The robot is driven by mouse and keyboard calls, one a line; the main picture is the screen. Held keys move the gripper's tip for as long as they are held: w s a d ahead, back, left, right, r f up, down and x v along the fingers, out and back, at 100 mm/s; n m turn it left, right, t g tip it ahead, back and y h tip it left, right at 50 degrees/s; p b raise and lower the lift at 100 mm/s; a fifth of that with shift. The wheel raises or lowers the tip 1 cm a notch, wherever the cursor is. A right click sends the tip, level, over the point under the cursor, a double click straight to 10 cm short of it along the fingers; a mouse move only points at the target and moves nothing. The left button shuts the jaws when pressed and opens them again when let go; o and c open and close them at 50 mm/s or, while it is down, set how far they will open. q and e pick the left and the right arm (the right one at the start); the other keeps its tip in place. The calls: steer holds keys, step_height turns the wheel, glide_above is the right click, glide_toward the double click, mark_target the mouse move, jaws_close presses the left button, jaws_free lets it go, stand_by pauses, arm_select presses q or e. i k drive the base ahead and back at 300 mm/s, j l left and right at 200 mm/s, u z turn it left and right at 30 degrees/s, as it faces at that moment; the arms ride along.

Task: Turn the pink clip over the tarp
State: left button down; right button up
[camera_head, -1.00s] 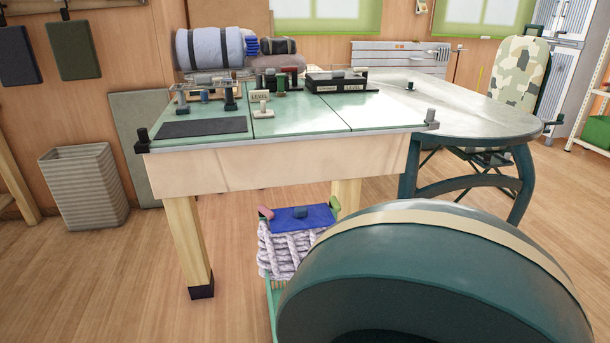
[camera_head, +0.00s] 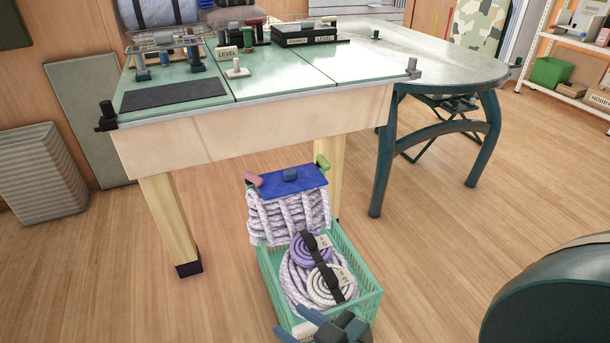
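The pink clip (camera_head: 254,180) sits at the left edge of the blue tarp (camera_head: 308,178), tilted and partly out past that edge. The tarp lies flat on a stack of pale rope (camera_head: 285,217) at the back of the green crate (camera_head: 364,308). A dark blue clip (camera_head: 290,174) lies on the tarp, and a green clip (camera_head: 322,161) is at its far right corner. My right gripper (camera_head: 312,322) shows at the bottom edge, over the crate's near end and well apart from the pink clip. Its opening is unclear. My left gripper is not in view.
Purple (camera_head: 312,249) and white (camera_head: 332,286) rope coils with a dark strap lie in the crate's front. The work table (camera_head: 230,140) stands behind, its leg (camera_head: 168,225) left of the crate.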

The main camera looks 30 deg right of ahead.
mark_target(250, 178)
steer(key=i+j+z, duration=0.1)
steer(key=z, duration=0.3)
steer(key=i+j+z, duration=0.1)
steer(key=z, duration=0.25)
steer(key=j+z, duration=0.15)
steer(key=z, duration=0.25)
steer(key=i+j+z, duration=0.1)
steer(key=z, duration=0.25)
steer(key=i+j+z, duration=0.1)
steer(key=j+z, duration=0.25)
steer(key=i+j+z, duration=0.1)
steer(key=j+z, duration=0.25)
